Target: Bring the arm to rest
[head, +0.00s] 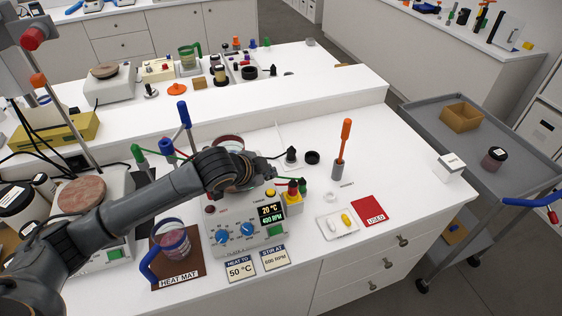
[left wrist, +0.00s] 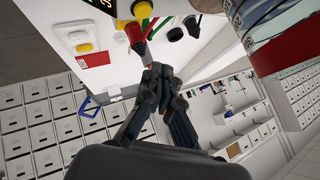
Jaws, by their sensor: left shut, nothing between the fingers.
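My left arm reaches in from the left in the head view, and its gripper (head: 272,172) hangs over the back of the hotplate stirrer (head: 240,238). The left wrist view shows its fingers (left wrist: 157,76) together, with nothing between them. Their tips are near red and green-capped pieces (left wrist: 136,32); I cannot tell whether they touch. My right gripper is not in view.
A blue-handled beaker (head: 174,243) stands on the heat mat (head: 178,272). An orange-handled tool (head: 344,140) stands upright right of the gripper. A white tray (head: 338,235) and a red USED card (head: 369,211) lie farther right. The counter's right end is mostly clear.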

